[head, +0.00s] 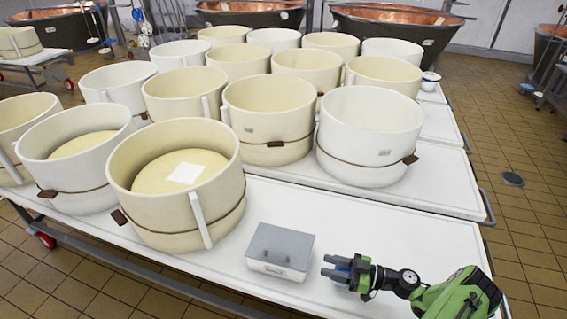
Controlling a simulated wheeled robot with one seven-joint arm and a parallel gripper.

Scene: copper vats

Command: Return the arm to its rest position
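My gripper (340,270) is at the lower right, above the white table (385,232), with its fingers pointing left. My green arm reaches in from the lower right corner. The gripper's fingers appear spread apart, and a dark blue part shows between or behind them; I cannot tell whether it is a separate thing. A grey box (280,250) stands on the table just left of the fingertips, apart from them.
Several cream and white round moulds crowd the table, the nearest a cream mould (178,185) with cheese inside. A white mould (368,135) stands behind the gripper. Copper vats (395,22) stand at the back. Tiled floor (525,215) is open at right.

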